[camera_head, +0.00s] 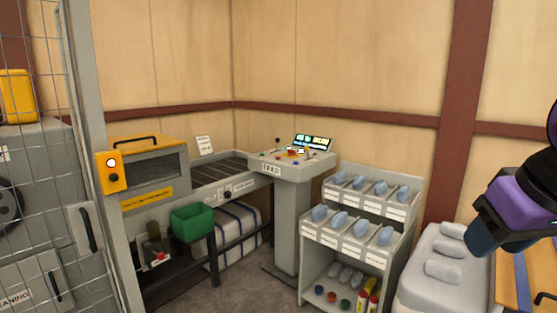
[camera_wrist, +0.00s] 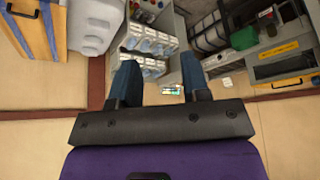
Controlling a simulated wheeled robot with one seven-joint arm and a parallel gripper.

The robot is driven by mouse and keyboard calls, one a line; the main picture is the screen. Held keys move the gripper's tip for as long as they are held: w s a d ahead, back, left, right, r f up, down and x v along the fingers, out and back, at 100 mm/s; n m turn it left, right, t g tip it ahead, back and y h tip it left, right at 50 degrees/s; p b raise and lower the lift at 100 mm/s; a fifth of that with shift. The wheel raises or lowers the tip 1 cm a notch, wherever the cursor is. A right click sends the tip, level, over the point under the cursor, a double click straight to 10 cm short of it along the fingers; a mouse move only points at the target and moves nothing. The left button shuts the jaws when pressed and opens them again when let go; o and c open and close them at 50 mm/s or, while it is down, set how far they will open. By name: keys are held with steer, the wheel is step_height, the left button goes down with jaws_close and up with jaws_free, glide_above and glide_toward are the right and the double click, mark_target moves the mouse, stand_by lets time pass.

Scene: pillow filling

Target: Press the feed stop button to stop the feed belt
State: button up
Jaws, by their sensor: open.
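The feed console (camera_head: 272,170) is a grey pedestal at the end of the belt in the head view, marked with a label that seems to read FEED. Its top carries small coloured controls, including a red one (camera_head: 292,151), and a lit screen (camera_head: 313,142). Which control is the feed stop button is too small to tell. The dark feed belt (camera_head: 224,171) runs left from the console. My gripper (camera_head: 485,240) is open and empty at the right, well apart from the console. In the wrist view, its blue fingers (camera_wrist: 160,77) are spread, with the lit screen (camera_wrist: 172,91) beyond them.
A stepped bin rack (camera_head: 345,250) with grey-blue items stands right of the console. A yellow-topped machine (camera_head: 150,175) with a red-lit box stands left. Wire mesh (camera_head: 35,60) covers the left edge.

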jaws_close()
stand_by(1.9)
